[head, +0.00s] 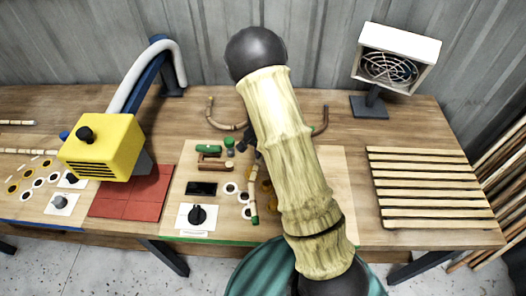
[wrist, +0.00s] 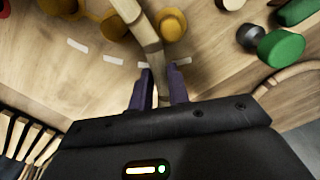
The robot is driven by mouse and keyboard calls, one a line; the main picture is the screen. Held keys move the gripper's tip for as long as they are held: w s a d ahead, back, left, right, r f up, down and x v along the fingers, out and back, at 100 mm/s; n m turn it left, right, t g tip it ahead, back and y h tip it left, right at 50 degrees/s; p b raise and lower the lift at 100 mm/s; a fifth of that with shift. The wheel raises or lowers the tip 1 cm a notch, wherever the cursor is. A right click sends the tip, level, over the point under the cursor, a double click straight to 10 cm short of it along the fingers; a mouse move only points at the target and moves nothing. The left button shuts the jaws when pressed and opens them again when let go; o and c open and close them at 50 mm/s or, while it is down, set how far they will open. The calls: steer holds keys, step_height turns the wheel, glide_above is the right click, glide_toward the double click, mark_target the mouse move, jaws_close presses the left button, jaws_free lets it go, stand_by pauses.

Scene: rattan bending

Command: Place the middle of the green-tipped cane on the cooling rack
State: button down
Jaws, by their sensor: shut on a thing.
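The green-tipped cane (head: 253,205) is a pale, jointed stick in the head view, partly hidden behind my arm, with its green end pointing towards the front of the bench. In the wrist view the cane (wrist: 149,40) runs down between the two dark purple fingers of my gripper (wrist: 162,80), which is shut on it. Most of my gripper is hidden behind my arm in the head view. The cooling rack (head: 425,190), a panel of pale wooden slats, lies on the right of the bench, apart from the cane. Its slats (wrist: 22,135) show at the lower left of the wrist view.
A fan (head: 396,58) stands behind the rack. A bending board (head: 218,170) with round pegs, green clamps (head: 208,149) and a dial (head: 198,215) lies under my arm. A yellow heater (head: 101,146) hangs over a red mat (head: 150,190). Canes lean at the far right.

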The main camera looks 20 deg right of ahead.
steer(key=n, duration=0.3)
steer(key=f+n, duration=0.1)
steer(key=n, duration=0.1)
steer(key=shift+w, duration=0.3)
steer(key=n, duration=0.4)
steer(key=shift+w+a+f, duration=0.1)
steer(key=shift+w+f, duration=0.1)
steer(key=shift+f, duration=0.15)
